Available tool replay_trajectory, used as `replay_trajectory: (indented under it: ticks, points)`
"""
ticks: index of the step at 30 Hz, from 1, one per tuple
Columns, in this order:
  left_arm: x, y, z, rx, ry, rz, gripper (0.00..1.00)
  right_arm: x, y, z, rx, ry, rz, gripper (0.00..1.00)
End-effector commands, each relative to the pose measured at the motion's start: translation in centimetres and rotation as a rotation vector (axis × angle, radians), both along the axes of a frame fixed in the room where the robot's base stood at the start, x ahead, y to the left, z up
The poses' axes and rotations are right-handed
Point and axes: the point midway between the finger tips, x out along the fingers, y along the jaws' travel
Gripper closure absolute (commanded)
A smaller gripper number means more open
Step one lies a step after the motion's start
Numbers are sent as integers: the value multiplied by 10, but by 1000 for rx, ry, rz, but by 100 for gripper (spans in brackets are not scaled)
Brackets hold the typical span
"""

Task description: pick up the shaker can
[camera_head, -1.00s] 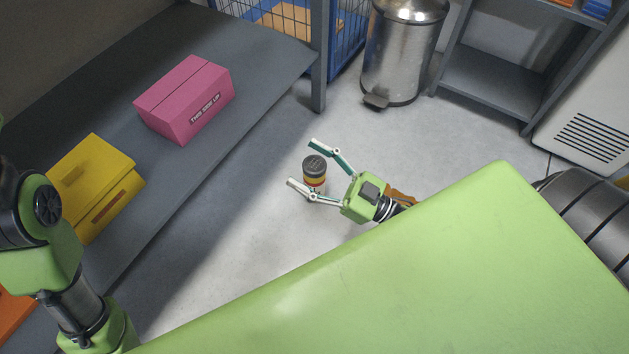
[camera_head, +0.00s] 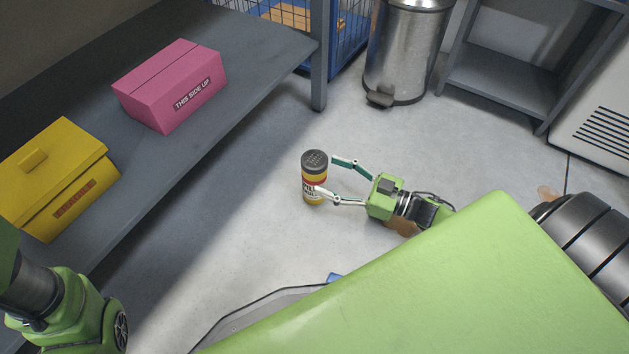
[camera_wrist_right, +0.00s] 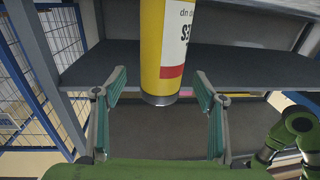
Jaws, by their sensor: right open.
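The shaker can (camera_head: 314,179) is a cylinder with a dark grey lid, a yellow and red body and a white label. It stands upright on the floor in the head view. My right gripper (camera_head: 333,178) is open close to the can's right side, with its fingers pointing left toward it.
A grey shelf (camera_head: 225,75) at left holds a pink box (camera_head: 172,85) and a yellow box (camera_head: 60,180). A steel bin (camera_head: 405,50) stands behind. An empty grey rack (camera_head: 505,75) is at back right. Floor around the can is clear.

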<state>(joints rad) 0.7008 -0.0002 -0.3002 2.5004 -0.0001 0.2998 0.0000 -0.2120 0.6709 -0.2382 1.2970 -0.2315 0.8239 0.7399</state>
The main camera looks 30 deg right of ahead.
Motion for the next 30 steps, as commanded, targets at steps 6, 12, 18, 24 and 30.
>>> replay_trajectory:
  ticks: [6, 12, 18, 24, 30]
  points:
    - [0, 0, -23, 1, -1, 0, 60, 14, 14, -7, 0, -4, 3, 35]
    - [0, 0, -42, 1, -1, 0, 60, 34, 29, -6, 0, -3, 1, 35]
    - [0, 0, -45, 1, -1, 0, 60, 41, 34, -3, -1, -1, 0, 35]
    - [0, 0, -44, 1, -1, 0, 60, 41, 34, -3, 0, 0, 0, 46]
    - [0, 0, -44, 1, 0, 0, 60, 40, 34, -3, 0, 0, 0, 90]
